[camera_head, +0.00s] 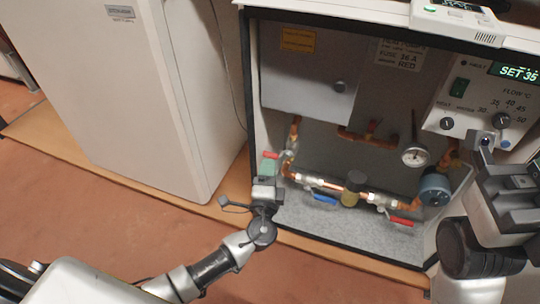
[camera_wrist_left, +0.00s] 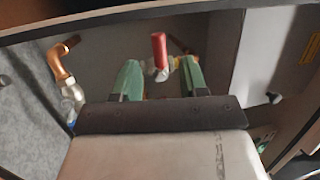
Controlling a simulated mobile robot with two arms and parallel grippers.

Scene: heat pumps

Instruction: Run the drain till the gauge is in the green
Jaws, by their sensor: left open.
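My left gripper (camera_head: 268,165) is inside the open cabinet at its left side, and its green fingers are open. In the left wrist view the two fingertips (camera_wrist_left: 161,75) stand apart with a red valve handle (camera_wrist_left: 159,50) showing between them, beyond the gripper's dark front edge. I cannot tell whether they touch it. The round white gauge (camera_head: 415,156) hangs at the right of the copper pipes; its needle and coloured zones are too small to read. My right gripper (camera_head: 487,142) is at the right by the control panel, its jaws unclear.
A blue handle (camera_head: 325,198) and another red handle (camera_head: 402,221) sit on the lower pipe run. A blue-grey round pump (camera_head: 434,190) is at its right end. The control panel (camera_head: 480,105) reads SET 35. A large white unit (camera_head: 125,80) stands left of the cabinet.

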